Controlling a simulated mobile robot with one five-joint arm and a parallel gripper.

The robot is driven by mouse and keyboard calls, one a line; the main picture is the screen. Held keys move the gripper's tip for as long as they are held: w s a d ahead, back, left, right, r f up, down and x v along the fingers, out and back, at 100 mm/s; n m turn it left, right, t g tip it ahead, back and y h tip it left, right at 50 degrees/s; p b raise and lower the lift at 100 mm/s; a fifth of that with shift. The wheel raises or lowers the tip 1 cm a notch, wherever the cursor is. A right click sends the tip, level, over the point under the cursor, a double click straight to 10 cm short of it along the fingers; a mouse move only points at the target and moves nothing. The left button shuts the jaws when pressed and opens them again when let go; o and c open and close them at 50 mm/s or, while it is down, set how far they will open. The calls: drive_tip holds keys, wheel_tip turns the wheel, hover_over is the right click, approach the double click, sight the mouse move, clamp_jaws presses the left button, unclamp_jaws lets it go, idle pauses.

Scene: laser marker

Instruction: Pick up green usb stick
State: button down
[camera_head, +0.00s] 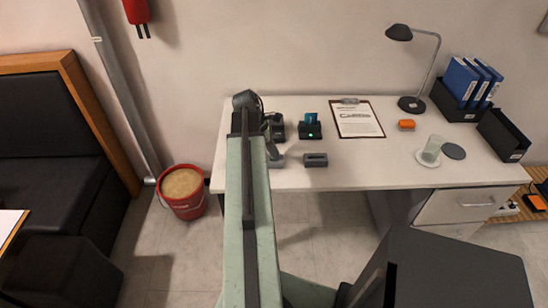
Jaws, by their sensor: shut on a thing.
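My arm reaches up the middle of the picture to the left part of the white desk (345,178). My gripper (273,150) is low over the desk near its front left edge, partly behind my own arm. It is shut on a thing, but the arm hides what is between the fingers. I cannot make out a green usb stick anywhere. A black holder with a small green light (310,131) and a blue card in it stands to the right of my gripper. A small dark grey block (315,160) lies near the desk's front edge.
A red bucket (183,192) stands left of the desk. Between the block and the coaster the desk is clear.

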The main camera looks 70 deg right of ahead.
idle(0.3)
wheel_tip(320, 180, up, 10)
drive_tip(key=p, duration=1)
wheel_tip(320, 180, up, 2)
drive_tip(key=shift+r+p, duration=0.1)
drive_tip(key=shift+p, duration=0.95)
drive_tip(key=w+d, duration=0.3)
drive_tip(key=d, duration=0.7)
